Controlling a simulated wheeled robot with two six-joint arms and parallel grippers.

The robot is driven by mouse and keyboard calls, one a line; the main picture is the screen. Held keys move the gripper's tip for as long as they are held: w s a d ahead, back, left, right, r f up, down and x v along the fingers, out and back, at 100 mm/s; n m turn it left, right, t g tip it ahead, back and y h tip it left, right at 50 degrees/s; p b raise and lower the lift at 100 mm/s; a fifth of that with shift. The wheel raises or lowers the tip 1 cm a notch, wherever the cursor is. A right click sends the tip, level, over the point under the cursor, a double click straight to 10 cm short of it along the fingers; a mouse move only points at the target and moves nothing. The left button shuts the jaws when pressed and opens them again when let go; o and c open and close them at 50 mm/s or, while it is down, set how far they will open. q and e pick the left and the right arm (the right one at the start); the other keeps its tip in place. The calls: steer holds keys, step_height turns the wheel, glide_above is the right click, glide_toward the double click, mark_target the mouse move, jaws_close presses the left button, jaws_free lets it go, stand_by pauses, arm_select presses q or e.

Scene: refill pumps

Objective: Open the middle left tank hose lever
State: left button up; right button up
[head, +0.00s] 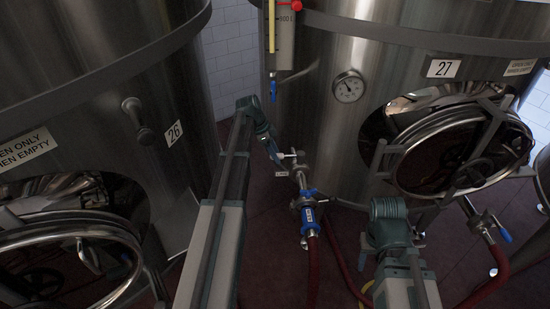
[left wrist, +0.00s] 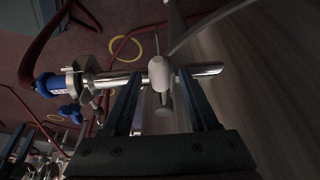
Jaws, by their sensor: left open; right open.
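The hose valve assembly (head: 302,180) stands out from the tank marked 27, with a blue lever (head: 308,192) and a blue labelled coupling (head: 309,215) above a red hose. A pale rounded handle end sits at its top (head: 290,156). My left gripper (head: 277,155) is by this upper end. The blue coupling (left wrist: 53,85) lies left of the fingers. My right gripper (head: 390,238) is open, apart from the valve; its tips are mostly hidden.
Tank 26 (head: 100,100) is at left and tank 27 (head: 320,100) behind, with a round open hatch (head: 388,165). Another hose valve with a blue lever (head: 503,233) is at right. Red hoses (head: 313,265) run along the dark red floor.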

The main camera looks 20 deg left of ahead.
arm_select(q)
jaws_close()
stand_by(0.3)
stand_by(1.1)
